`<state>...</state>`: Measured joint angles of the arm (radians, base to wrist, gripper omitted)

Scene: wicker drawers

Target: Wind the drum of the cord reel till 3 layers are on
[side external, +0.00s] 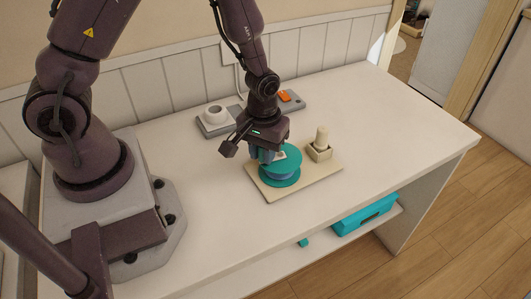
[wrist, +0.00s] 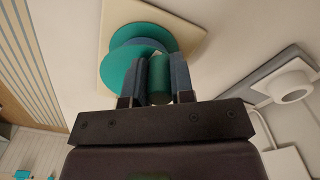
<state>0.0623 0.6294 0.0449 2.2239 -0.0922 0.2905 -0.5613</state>
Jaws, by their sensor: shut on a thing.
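The cord reel has a teal drum (side external: 283,172) on a cream baseplate (side external: 316,177) on the white table. In the wrist view the drum's flange (wrist: 128,70) is a teal disc, with blue between it and another teal disc behind. My gripper (side external: 268,155) is over the drum's left part. In the wrist view its two blue-grey fingers (wrist: 160,80) are shut on a green cylindrical handle (wrist: 160,75) at the flange's edge. The number of cord layers cannot be told.
A cream block with an upright peg (side external: 320,145) stands at the baseplate's back right. A grey unit with a white round part (side external: 215,117) and an orange switch (side external: 285,97) lie behind my gripper. A teal bin (side external: 364,214) sits on the lower shelf. The table's right side is clear.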

